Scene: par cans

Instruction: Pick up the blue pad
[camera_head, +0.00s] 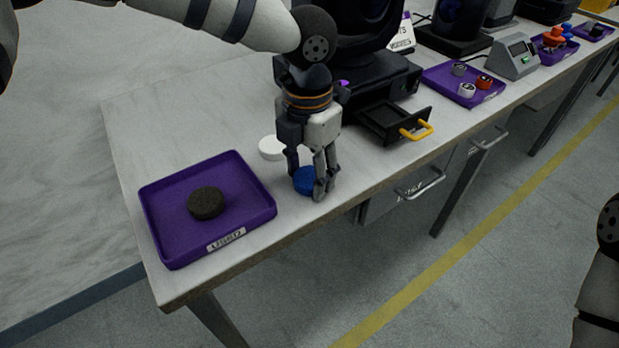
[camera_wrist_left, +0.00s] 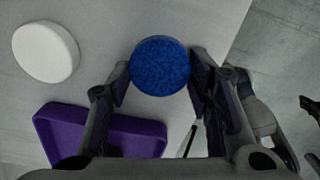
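The blue pad (camera_head: 305,180) is a round disc at the front of the table, right of the purple tray. In the left wrist view the pad (camera_wrist_left: 160,66) shows its full round face between the fingertips. My left gripper (camera_head: 308,184) points down, with a finger on either side of the pad. In the wrist view the left gripper (camera_wrist_left: 159,72) has its fingertips very close to both edges of the pad. I cannot tell whether they press on it. The pad appears at table level. My right gripper is out of view.
A white pad (camera_head: 271,148) lies just behind; it also shows in the wrist view (camera_wrist_left: 45,51). The purple tray (camera_head: 163,238), labelled USED, holds a dark pad (camera_head: 206,203). A black machine with an open drawer (camera_head: 391,121) stands right. Another purple tray (camera_head: 437,73) lies farther along.

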